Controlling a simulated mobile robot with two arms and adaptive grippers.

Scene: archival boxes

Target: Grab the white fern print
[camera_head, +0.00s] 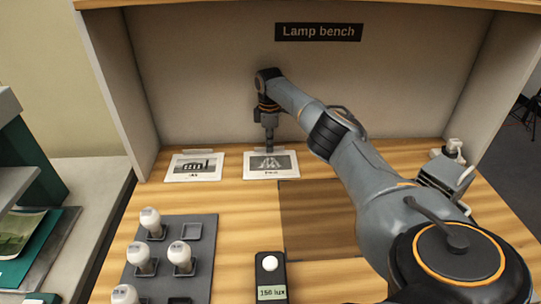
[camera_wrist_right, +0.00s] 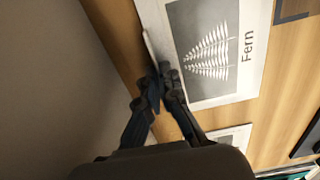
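The white fern print (camera_head: 285,172) lies flat on the wooden bench near the back wall. In the right wrist view the print (camera_wrist_right: 245,80) shows a grey fern picture and the word "Fern". A thin pale upright strip (camera_wrist_right: 149,48) runs along its edge. My right gripper (camera_head: 269,150) points down at the print's back edge. In the right wrist view the right gripper's fingertips (camera_wrist_right: 161,72) are drawn together on the strip, with hardly any gap. My left gripper is not in view.
Another white print (camera_head: 195,166) lies to the left. A grey tray (camera_head: 199,258) with several white bulbs and a lux meter (camera_head: 271,275) are nearer the front. A small device (camera_head: 447,172) stands at the right. The back wall is close behind the gripper.

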